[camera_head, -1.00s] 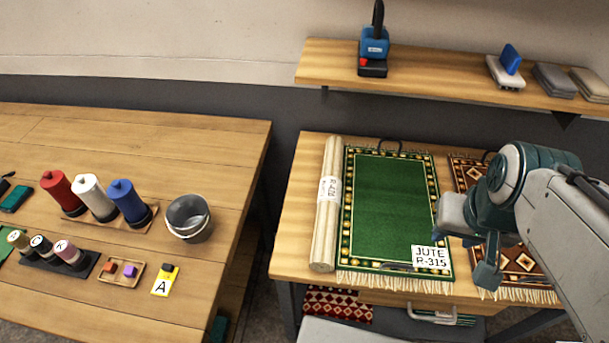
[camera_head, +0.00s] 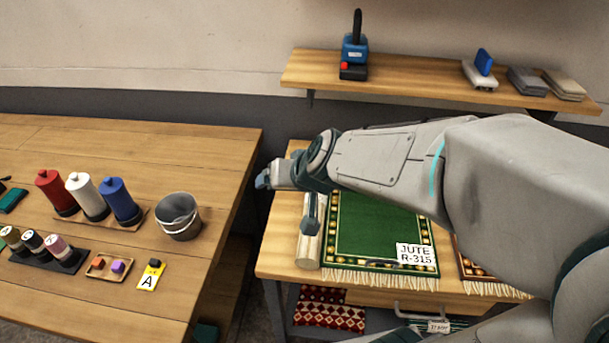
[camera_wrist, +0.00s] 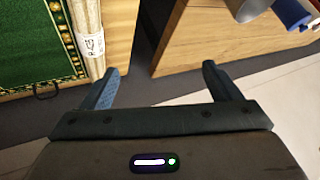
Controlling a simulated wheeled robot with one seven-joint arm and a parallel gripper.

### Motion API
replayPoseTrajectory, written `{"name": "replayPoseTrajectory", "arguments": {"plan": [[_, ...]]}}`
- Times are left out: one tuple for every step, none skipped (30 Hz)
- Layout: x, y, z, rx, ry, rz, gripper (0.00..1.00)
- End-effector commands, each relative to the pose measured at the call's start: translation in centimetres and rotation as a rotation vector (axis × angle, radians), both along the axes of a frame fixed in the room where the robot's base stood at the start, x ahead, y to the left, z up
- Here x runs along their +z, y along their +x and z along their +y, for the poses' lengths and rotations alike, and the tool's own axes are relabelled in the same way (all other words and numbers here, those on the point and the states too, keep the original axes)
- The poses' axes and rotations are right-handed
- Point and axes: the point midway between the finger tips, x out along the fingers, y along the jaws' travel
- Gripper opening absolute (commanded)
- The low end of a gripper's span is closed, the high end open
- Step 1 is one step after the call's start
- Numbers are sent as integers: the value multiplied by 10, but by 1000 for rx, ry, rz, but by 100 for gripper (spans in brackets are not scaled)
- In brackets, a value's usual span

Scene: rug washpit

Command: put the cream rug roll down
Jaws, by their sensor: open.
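The cream rug roll (camera_head: 308,251) lies on the right table along the left edge of the green rug (camera_head: 378,237). My gripper (camera_head: 264,181) is left of the roll, above the gap between the two tables. In the wrist view my gripper (camera_wrist: 160,80) has its two fingers wide apart, with nothing between them. The gripper is not touching the roll.
The left table (camera_head: 120,290) holds a grey bucket (camera_head: 179,217), several coloured spools and a yellow A tag (camera_head: 150,276). A wall shelf (camera_head: 420,83) with small items runs behind the right table. Patterned rugs lie on the lower shelf.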

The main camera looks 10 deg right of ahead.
Motion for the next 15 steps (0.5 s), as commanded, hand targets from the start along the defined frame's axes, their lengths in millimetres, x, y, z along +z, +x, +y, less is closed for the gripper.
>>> {"name": "replayPoseTrajectory", "arguments": {"plan": [[-17, 16, 7, -36, 14, -33, 84], [-22, 25, 9, -65, 16, -56, 84], [-30, 36, 10, -109, 14, -80, 84], [-37, 43, 9, -145, 7, -98, 84], [-44, 50, 7, -183, -5, -112, 84], [-54, 57, 4, -234, -28, -126, 84], [-62, 62, 0, -273, -49, -134, 84], [-70, 65, -4, -310, -73, -138, 84], [-80, 67, -9, -357, -109, -141, 84], [-87, 68, -13, -390, -135, -141, 84], [-94, 68, -18, -422, -164, -139, 84], [-102, 67, -23, -459, -200, -133, 84], [-107, 66, -27, -484, -227, -129, 84], [-112, 65, -31, -506, -251, -125, 84], [-117, 63, -35, -533, -280, -118, 84]]}}
